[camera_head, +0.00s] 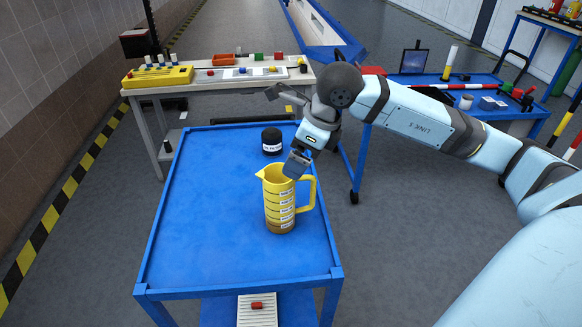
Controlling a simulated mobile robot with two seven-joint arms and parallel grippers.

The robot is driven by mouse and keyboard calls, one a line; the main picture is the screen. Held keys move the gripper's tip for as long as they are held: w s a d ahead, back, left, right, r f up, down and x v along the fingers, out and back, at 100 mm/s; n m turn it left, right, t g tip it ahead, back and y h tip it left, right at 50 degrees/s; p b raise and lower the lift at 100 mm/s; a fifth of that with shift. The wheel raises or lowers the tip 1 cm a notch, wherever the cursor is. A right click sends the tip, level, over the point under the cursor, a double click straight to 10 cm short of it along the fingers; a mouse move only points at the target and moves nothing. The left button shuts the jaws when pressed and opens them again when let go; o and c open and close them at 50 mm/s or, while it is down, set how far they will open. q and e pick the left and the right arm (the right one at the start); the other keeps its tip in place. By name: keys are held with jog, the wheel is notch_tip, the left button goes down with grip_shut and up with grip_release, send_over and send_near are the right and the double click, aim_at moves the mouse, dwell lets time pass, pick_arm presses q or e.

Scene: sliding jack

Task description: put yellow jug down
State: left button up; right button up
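The yellow jug (279,205) has white label bands, a spout to the left and a handle to the right. It is upright over the blue table (200,220), right of its middle. Its brownish base appears to be at the tabletop; I cannot tell whether it touches or hovers slightly. My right gripper (296,167) comes down from above at the jug's top, by the rim on the handle side. The fingertips are too small and overlapped with the jug to show whether they grip it. My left gripper is not in view.
A black jar (272,141) stands behind the jug on the blue table. The left part of the tabletop is clear. A pale bench (220,85) with a yellow case (158,76) is behind. A blue workbench (478,109) stands at the back right. A lower shelf holds a grey tray (257,316).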

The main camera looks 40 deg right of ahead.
jog(key=shift+v, duration=2.15)
